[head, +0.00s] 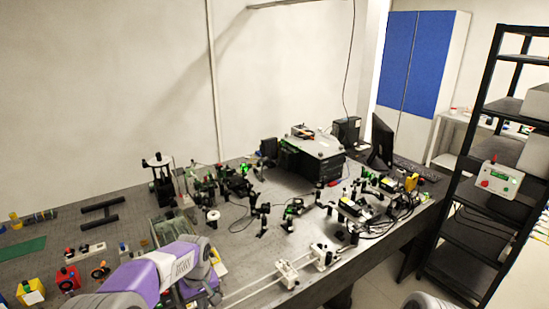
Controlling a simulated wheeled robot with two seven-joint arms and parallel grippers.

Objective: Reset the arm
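My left arm (160,272), purple and grey, reaches in from the bottom left over the front edge of the optical bench (330,275). It bends at a grey joint and continues down to the bottom edge of the picture. I cannot make out any fingers of my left gripper. Only a small grey rounded part of my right arm (428,301) shows at the bottom right, and my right gripper is out of view.
Near my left arm stand a clear box (172,229), a yellow block (30,291), a red block (67,278) and white rail carriers (287,274). Optics crowd the bench middle. A black instrument box (312,155) stands behind. A black shelf rack (470,205) stands right, with clear floor between.

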